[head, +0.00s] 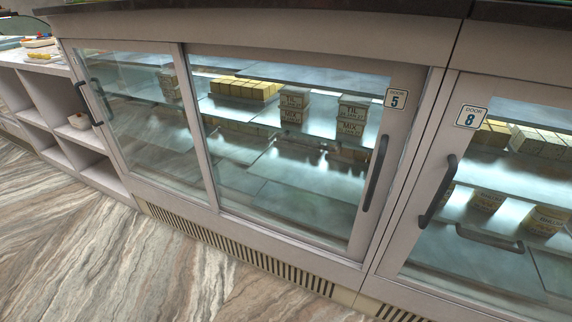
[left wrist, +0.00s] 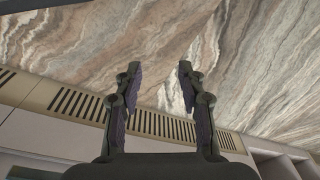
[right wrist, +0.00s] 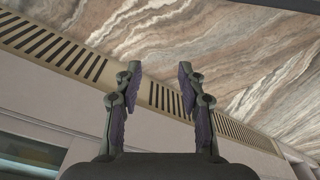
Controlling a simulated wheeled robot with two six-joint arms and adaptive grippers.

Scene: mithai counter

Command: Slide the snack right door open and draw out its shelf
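In the head view, a glass-fronted counter case has a sliding door labelled 5 (head: 395,98) with a dark upright handle (head: 375,172) near its right edge. To its right is a door labelled 8 (head: 470,117), with a dark handle (head: 439,191) at its left edge. Both look shut. A dark horizontal handle (head: 490,239) shows low behind door 8's glass. I cannot tell which door is the snack right door. My left gripper (left wrist: 160,70) and right gripper (right wrist: 160,71) are open and empty, near the case's lower front; neither shows in the head view.
Behind door 5 are yellow blocks (head: 245,89) and stacked labelled boxes (head: 293,107) on shelves. Another glass door (head: 140,130) lies left, with a handle at its left edge. Open white cubbies (head: 75,135) stand further left. A vent grille (head: 240,250) runs along the base; the marbled floor (head: 100,250) is clear.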

